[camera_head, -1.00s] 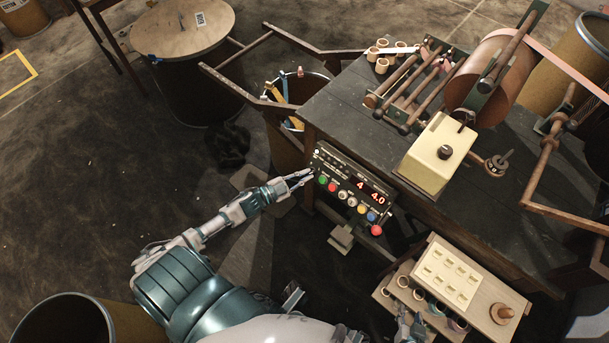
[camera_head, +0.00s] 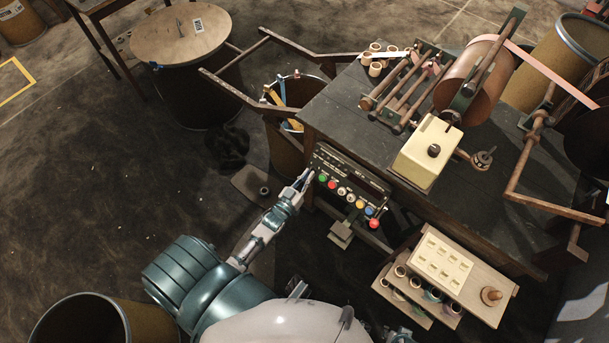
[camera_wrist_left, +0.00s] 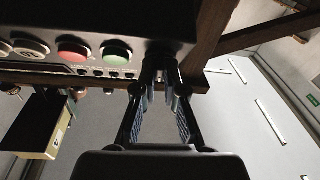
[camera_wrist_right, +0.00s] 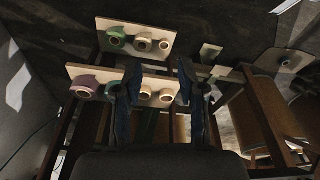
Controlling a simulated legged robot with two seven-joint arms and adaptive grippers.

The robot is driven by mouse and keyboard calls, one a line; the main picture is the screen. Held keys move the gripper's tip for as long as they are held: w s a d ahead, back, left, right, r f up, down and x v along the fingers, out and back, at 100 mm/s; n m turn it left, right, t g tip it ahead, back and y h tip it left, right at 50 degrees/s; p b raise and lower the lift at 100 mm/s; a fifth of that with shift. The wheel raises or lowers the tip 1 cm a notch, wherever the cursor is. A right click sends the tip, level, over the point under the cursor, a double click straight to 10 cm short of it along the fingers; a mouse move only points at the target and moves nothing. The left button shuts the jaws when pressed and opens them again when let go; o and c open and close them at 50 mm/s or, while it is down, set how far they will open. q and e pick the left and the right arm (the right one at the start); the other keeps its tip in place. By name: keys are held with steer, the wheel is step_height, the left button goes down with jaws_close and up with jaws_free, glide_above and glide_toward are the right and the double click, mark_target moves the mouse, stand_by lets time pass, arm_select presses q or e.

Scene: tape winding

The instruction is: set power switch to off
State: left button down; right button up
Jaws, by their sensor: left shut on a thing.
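The control panel (camera_head: 335,160) is mounted at the near left edge of the dark table. It has a row of coloured buttons and a red knob (camera_head: 373,223). Its display (camera_head: 362,182) is dark. My left gripper (camera_head: 306,178) is at the left end of the panel, beside the green button (camera_head: 322,178). In the left wrist view its fingers (camera_wrist_left: 165,82) are close together at the panel's end, past the green button (camera_wrist_left: 116,52). The power switch is hidden by the fingers. My right gripper (camera_wrist_right: 160,75) is open and empty, well away from the panel.
The dark table (camera_head: 340,110) carries a cream box (camera_head: 425,152) and a roller rack. A tiered wooden rack (camera_head: 478,300) of small rolls stands at the lower right. A bin (camera_head: 285,150) stands left of the table. Open floor lies left of my left arm.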

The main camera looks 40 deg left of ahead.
arm_select(q)
steer(key=n+y+p, duration=0.1)
steer(key=n, duration=0.1)
steer(key=n+y+p, duration=0.1)
steer(key=n, duration=0.1)
steer(key=r+n+g+y+p, duration=0.1)
steer(key=n+y, duration=0.1)
steer(key=shift+w+d+r, duration=0.1)
steer(key=shift+w, duration=0.2)
steer(key=shift+n+g+y+p, duration=0.3)
steer(key=shift+n+p, duration=0.1)
steer(key=shift+n, duration=0.3)
arm_select(e)
step_height(320, 180, down, 11)
steer(key=s, duration=0.3)
steer(key=shift+d, duration=0.15)
arm_select(q)
steer(key=c, duration=1.3)
jaws_free()
steer(key=shift+o, duration=0.2)
steer(key=shift+s+f, duration=0.1)
steer(key=shift+f, duration=0.2)
arm_select(e)
steer(key=shift+w, duration=0.1)
arm_select(q)
steer(key=v, duration=1.2)
